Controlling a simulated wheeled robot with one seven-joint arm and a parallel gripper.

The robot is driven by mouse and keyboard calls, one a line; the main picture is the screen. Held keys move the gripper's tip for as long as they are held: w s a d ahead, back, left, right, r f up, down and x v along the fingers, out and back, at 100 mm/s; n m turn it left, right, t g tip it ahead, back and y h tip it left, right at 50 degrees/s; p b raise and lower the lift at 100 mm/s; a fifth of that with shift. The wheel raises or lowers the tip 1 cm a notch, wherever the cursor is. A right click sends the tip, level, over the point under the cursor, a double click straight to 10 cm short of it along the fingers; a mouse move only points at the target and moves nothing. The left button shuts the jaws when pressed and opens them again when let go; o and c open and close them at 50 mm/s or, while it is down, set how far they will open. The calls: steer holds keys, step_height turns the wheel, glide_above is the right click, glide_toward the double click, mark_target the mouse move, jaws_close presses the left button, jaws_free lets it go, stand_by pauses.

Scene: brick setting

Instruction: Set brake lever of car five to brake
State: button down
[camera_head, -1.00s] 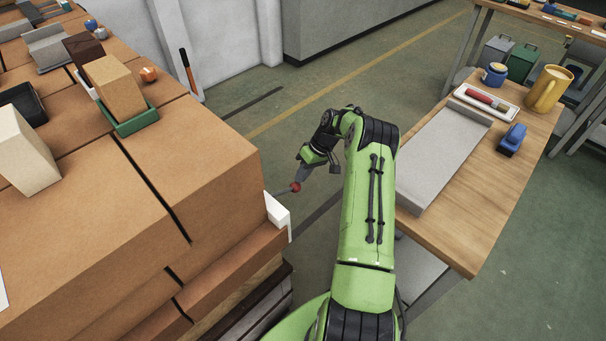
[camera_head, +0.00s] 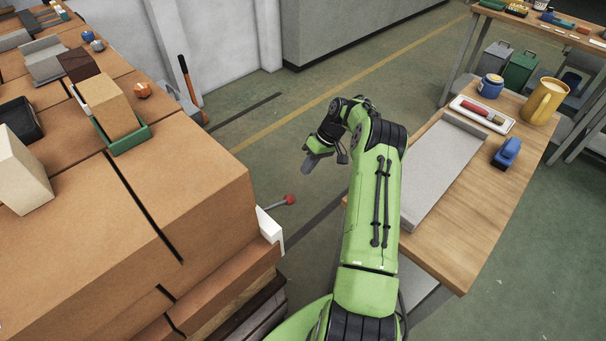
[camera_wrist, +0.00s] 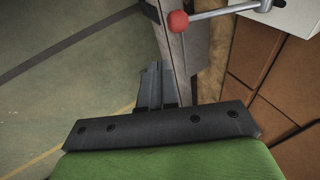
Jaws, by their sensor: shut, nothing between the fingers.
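The brake lever is a grey rod with a red ball knob (camera_head: 290,199), sticking out from a white block (camera_head: 270,229) at the right side of the brick stack. In the wrist view the red knob (camera_wrist: 178,21) and its rod show at the top, running right to the white block (camera_wrist: 262,5). My gripper (camera_head: 309,166) is shut and empty, above and beyond the knob in the head view. In the wrist view my gripper (camera_wrist: 152,70) is apart from the knob, with floor visible around the fingers. The car number cannot be read.
The brick stack (camera_head: 190,200) fills the left, with a green tray (camera_head: 143,136) holding a block on top. A wooden table (camera_head: 470,226) with a grey tray (camera_head: 447,170), a yellow mug (camera_head: 545,101) and a blue object (camera_head: 507,152) stands right. Open floor lies between.

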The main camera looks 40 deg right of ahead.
steer(key=d+r, duration=0.2)
steer(key=d, duration=0.1)
steer(key=d+r+p, duration=0.1)
steer(key=r, duration=0.1)
steer(key=shift+s+d, duration=0.15)
steer(key=shift+s, duration=0.15)
